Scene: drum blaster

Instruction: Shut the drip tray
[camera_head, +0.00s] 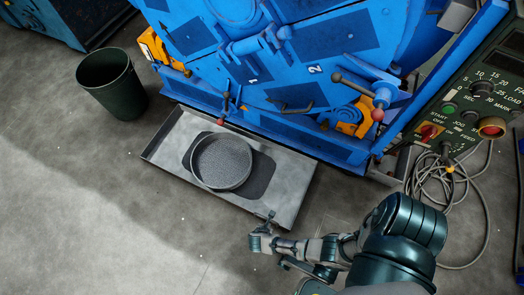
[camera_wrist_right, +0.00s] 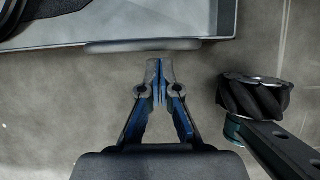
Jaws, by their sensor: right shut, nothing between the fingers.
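The drip tray (camera_head: 165,158) is a shallow grey metal tray on the floor, sticking out from under the front of the blue machine. A round grey pan (camera_head: 222,162) sits in it over a dark patch. My right gripper (camera_head: 271,216) is at the tray's near edge, towards its right corner. In the right wrist view my right gripper (camera_wrist_right: 161,72) is shut and empty, its fingertips just short of the tray's rounded front handle (camera_wrist_right: 140,46). I cannot tell whether they touch it. The left gripper is out of view.
The blue machine (camera_head: 290,60) stands behind the tray, with red-tipped levers above it. A dark green bin (camera_head: 112,84) stands to the left. A control box (camera_head: 470,105) and loose cables (camera_head: 470,205) are at the right. The floor in front of the tray is clear.

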